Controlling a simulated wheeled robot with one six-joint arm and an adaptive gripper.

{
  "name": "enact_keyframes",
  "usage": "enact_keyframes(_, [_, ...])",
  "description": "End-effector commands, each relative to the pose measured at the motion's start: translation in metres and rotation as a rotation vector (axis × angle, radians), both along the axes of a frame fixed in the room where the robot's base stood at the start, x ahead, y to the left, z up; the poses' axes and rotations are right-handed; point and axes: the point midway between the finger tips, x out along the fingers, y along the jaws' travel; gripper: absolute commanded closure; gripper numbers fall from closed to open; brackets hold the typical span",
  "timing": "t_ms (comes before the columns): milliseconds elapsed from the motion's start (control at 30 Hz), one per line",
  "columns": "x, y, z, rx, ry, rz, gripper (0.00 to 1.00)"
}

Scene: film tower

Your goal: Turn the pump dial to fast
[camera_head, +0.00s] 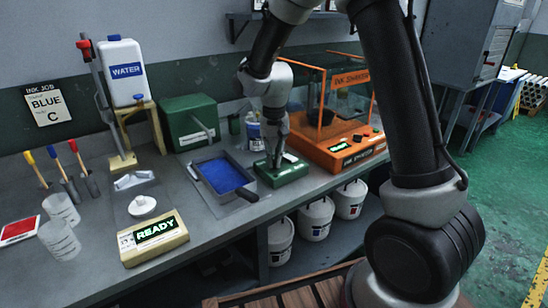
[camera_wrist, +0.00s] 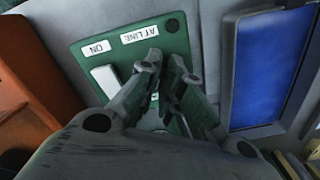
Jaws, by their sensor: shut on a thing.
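The green pump box (camera_head: 292,174) stands on the bench in the head view, with my gripper (camera_head: 275,160) coming down onto it from above. In the wrist view, the green panel (camera_wrist: 97,55) carries upside-down labels reading "ON" and "AT LINE" and a pale switch-like block. My gripper (camera_wrist: 167,72) is over the panel, its fingers close together and shut on the dial. The fingers hide nearly all of the dial, so I cannot tell which way it points. No "fast" mark is readable.
A tray of blue ink (camera_head: 222,177) lies just left of the box. The orange ink shaker (camera_head: 350,154) stands close on the right. A scale reading READY (camera_head: 155,236), a WATER tank (camera_head: 122,72) and beakers (camera_head: 60,240) are further left. White buckets (camera_head: 316,218) sit below.

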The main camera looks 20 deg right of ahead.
Motion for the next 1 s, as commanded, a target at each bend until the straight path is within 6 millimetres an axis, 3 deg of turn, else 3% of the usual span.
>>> enact_keyframes(33, [0.001,0.0,0.001,0.001,-0.002,-0.001,1.0])
enact_keyframes(67, [0.001,0.0,0.001,0.001,-0.002,-0.001,0.87])
enact_keyframes(167, [0.001,0.0,0.0,0.001,-0.002,-0.001,0.71])
enact_keyframes(567, [0.001,0.0,0.008,0.001,-0.003,0.0,0.71])
enact_keyframes(1000, [0.001,0.0,0.097,0.001,-0.004,0.0,0.71])
